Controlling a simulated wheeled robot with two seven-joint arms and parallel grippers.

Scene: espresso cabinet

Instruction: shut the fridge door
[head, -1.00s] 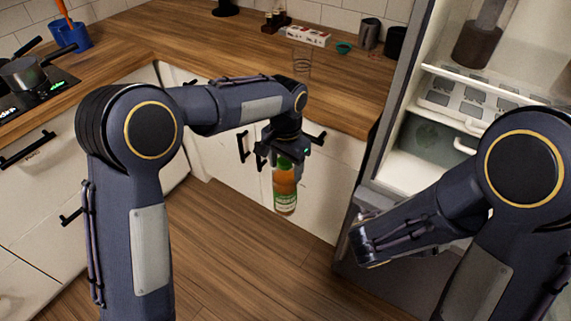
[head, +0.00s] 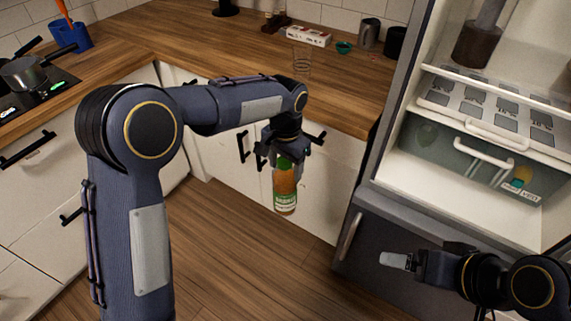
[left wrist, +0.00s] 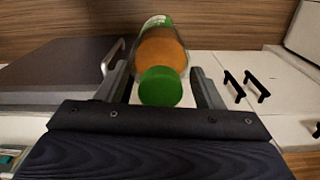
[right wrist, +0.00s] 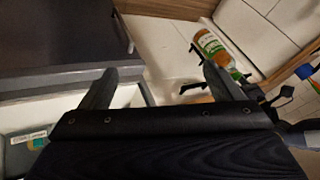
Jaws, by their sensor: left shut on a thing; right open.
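The fridge (head: 470,165) stands open at the right of the head view, with its inside showing. Its upper door is not in the head view, and I cannot make it out in the wrist views. My left gripper (head: 284,155) is shut on a bottle (head: 285,190) with orange contents and a green cap, held in the air before the counter. The bottle fills the jaws in the left wrist view (left wrist: 162,60). My right gripper (head: 400,261) is low in front of the fridge's dark lower front (head: 385,240). Its jaws are apart and empty in the right wrist view (right wrist: 160,88).
The fridge holds a shelf (head: 490,115), a clear drawer (head: 470,165) and a jug with dark contents (head: 478,45). A handle (head: 350,235) sticks out from the lower front. The floor is clear.

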